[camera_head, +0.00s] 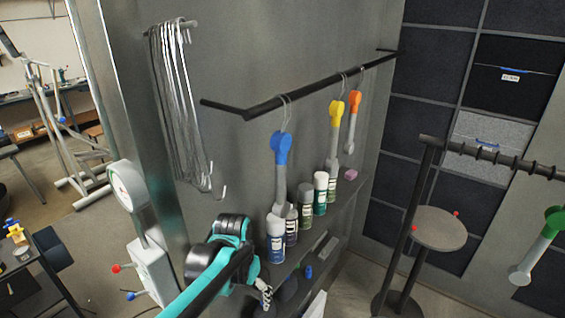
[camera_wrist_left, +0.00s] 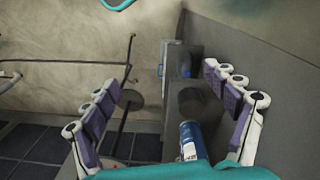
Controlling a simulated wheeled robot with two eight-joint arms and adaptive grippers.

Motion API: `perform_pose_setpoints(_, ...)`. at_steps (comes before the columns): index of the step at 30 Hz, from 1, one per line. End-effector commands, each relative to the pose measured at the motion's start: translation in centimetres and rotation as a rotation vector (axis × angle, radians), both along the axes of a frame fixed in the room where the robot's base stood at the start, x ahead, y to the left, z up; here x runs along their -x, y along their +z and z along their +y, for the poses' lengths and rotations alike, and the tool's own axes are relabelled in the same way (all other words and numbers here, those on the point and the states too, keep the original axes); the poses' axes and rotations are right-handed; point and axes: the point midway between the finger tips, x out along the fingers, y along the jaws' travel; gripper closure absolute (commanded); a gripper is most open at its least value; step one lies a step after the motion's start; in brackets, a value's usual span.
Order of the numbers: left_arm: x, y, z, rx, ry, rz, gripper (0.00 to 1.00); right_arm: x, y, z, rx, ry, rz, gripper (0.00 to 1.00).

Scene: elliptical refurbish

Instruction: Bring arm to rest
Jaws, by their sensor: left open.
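My left arm (camera_head: 232,262), teal and black, reaches in from the bottom of the head view, in front of the grey wall panel. Its gripper (camera_head: 263,291) shows only in small part there, low beside the shelf and below the spray cans. In the left wrist view the left gripper (camera_wrist_left: 160,82) is open, its two padded fingers wide apart. Nothing is held between them. A blue can (camera_wrist_left: 190,140) shows near the right finger, apart from it as far as I can tell. My right gripper is in neither view.
A black rail (camera_head: 320,84) carries hanging blue (camera_head: 281,150), yellow (camera_head: 336,115) and orange (camera_head: 354,105) handled parts. Several cans (camera_head: 276,240) stand on the shelf below. Wire hangers (camera_head: 180,110) hang at left. A rack (camera_head: 490,156) with a green-ended part (camera_head: 540,245) stands right.

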Motion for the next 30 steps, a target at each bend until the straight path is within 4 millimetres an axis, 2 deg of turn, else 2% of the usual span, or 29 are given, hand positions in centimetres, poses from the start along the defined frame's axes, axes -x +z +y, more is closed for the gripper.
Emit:
perform_pose_setpoints(8,1.7,-1.7,1.5,0.009,0.057,-0.081,0.14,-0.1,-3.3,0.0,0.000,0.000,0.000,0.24)
perform_pose_setpoints(14,3.8,-3.9,3.2,0.020,0.120,-0.178,0.14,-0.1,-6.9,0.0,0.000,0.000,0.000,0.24)
perform_pose_setpoints(17,5.4,-5.9,4.2,0.029,0.165,-0.247,0.14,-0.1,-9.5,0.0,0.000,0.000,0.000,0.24)
perform_pose_setpoints(21,8.1,-10.0,6.1,0.045,0.245,-0.375,0.14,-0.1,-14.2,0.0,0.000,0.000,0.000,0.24)
perform_pose_setpoints(24,9.7,-12.7,7.1,0.056,0.296,-0.460,0.14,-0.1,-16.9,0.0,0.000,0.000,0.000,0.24)
perform_pose_setpoints(27,10.9,-14.7,7.9,0.065,0.334,-0.525,0.14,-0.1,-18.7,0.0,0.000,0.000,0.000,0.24)
perform_pose_setpoints(30,11.5,-15.8,8.3,0.072,0.356,-0.567,0.14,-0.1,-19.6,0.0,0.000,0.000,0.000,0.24)
